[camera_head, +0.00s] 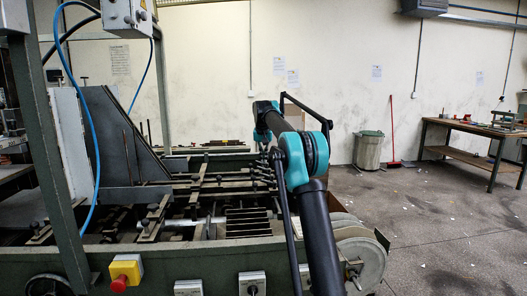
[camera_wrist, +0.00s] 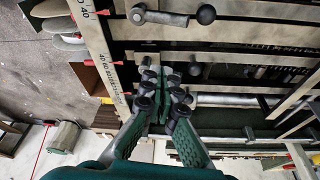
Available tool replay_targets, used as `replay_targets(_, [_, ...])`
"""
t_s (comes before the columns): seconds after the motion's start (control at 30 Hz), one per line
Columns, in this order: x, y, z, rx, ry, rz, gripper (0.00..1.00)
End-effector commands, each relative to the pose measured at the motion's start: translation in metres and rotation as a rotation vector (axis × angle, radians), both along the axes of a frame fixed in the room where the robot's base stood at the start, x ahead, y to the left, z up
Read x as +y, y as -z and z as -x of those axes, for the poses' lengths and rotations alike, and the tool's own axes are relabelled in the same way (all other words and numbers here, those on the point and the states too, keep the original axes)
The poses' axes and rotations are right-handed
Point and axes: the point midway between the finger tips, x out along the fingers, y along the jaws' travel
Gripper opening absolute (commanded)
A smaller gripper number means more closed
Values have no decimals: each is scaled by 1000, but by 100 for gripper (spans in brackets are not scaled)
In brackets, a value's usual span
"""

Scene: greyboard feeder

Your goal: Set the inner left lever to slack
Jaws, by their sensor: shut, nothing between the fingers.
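In the wrist view my gripper (camera_wrist: 165,77) is shut and empty, its green fingers together over the feeder's bars. A grey lever (camera_wrist: 160,17) with a black ball knob (camera_wrist: 206,14) lies crosswise near the top, apart from the fingers. A second black knob (camera_wrist: 194,69) is close beside the fingertips on the right; the fingers hide most of whatever lever it belongs to. I cannot tell which lever is the inner left one, or whether the fingers touch it. In the head view the feeder (camera_head: 190,260) stands left of centre, and my arm hides part of its lever end.
Numbered scale strip (camera_wrist: 100,50) and metal crossbars (camera_wrist: 250,33) surround the fingers. In the head view a red stop button (camera_head: 119,283) is on the feeder's front. A bin (camera_head: 369,150) and workbench (camera_head: 460,128) stand at right, with open floor before them.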

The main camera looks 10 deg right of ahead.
Motion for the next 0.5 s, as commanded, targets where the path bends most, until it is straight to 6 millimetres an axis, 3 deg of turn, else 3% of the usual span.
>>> replay_targets(0.1, [-1, 21, -5, 0, 0, 0, 0])
replay_targets(0.5, [6, 38, 27, 0, 0, 0, 0])
